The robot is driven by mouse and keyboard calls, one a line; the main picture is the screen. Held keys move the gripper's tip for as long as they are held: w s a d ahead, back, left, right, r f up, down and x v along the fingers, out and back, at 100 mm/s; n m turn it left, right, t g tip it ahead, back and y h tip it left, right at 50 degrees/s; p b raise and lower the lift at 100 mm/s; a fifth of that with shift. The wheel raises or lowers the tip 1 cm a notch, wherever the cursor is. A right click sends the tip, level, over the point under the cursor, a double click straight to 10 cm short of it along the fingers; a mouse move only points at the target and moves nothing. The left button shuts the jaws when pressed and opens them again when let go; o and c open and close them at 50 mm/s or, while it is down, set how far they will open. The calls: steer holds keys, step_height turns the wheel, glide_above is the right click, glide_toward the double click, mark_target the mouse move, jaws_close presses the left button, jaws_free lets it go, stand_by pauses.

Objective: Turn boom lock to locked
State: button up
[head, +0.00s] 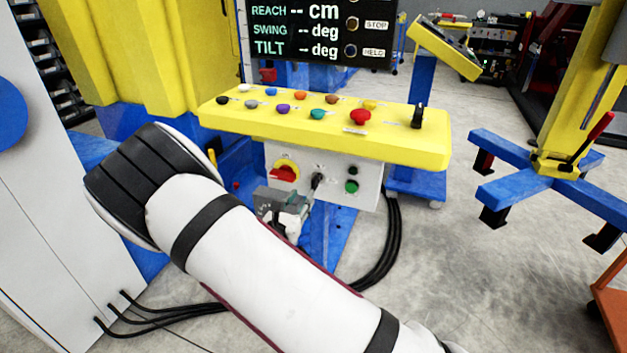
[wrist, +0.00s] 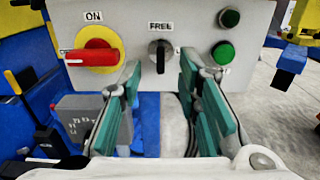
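The boom lock appears to be the small black rotary knob (wrist: 160,55) on the grey front panel, upright with its pointer toward the label FREE. The knob also shows in the head view (head: 317,181), at the middle of the box under the yellow console. My gripper (wrist: 161,75) is open, its two green-padded fingers spread to the left and right just below and in front of the knob. No contact with the knob is visible, and nothing is between the fingers. In the head view my gripper (head: 286,203) shows partly, beyond my white arm.
A red rotary switch (wrist: 92,57) on a yellow disc, labelled ON, sits left of the knob. A black button (wrist: 230,18) and a green button (wrist: 223,53) sit to its right. The yellow console (head: 425,148) overhangs the panel. Black cables (head: 388,245) hang at the right.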

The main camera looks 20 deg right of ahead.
mark_target(312, 181)
steer(key=b+x, duration=0.1)
steer(key=x, duration=0.9)
steer(key=shift+w+d, duration=0.15)
steer(key=shift+c, duration=0.6)
jaws_close()
